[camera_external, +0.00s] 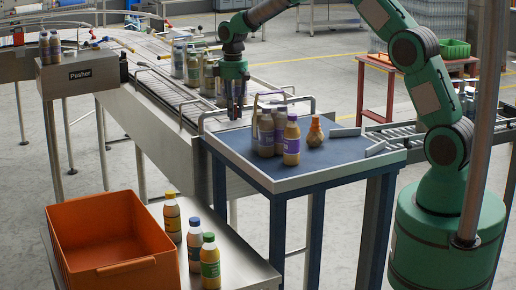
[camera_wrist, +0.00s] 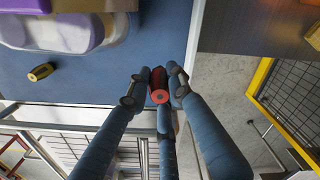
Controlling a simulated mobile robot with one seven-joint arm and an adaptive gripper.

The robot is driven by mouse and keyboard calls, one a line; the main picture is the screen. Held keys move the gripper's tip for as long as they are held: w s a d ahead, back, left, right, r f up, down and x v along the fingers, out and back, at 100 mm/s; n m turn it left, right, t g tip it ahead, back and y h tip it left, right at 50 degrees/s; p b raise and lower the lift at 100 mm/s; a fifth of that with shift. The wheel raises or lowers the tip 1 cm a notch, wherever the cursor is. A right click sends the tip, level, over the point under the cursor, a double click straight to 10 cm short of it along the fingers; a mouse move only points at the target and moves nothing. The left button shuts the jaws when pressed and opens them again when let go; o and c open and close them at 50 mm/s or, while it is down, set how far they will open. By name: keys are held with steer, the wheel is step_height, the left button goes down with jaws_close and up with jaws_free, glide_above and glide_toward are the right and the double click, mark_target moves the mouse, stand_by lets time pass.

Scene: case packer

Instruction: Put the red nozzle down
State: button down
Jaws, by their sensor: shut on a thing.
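The red nozzle (camera_wrist: 158,92) is a small dark-red cylinder with a brighter red ring at its near end. It sits between the fingertips of my gripper (camera_wrist: 154,86), which is shut on it. In the wrist view it appears over the corner of the blue table top (camera_wrist: 110,75); I cannot tell whether it touches anything below. In the external view my gripper (camera_external: 235,112) points down at the back left of the blue table (camera_external: 235,150), by the conveyor's end. The nozzle cannot be made out there.
Several bottles (camera_external: 291,143) stand on the blue table, with an orange-brown bottle (camera_external: 315,132) to their right. Metal rails (camera_external: 300,100) are close to my gripper. An orange crate (camera_external: 110,235) and three bottles stand in front.

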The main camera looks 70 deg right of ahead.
glide_above(234, 147)
steer(key=shift+f+p, duration=0.3)
steer(key=shift+f, duration=2.8)
steer(key=shift+f, duration=1.85)
steer(key=shift+f, duration=0.15)
steer(key=c, duration=1.5)
jaws_free()
steer(key=shift+c, duration=0.2)
step_height(234, 147, up, 12)
steer(key=shift+r+b, duration=0.15)
steer(key=shift+b, duration=0.25)
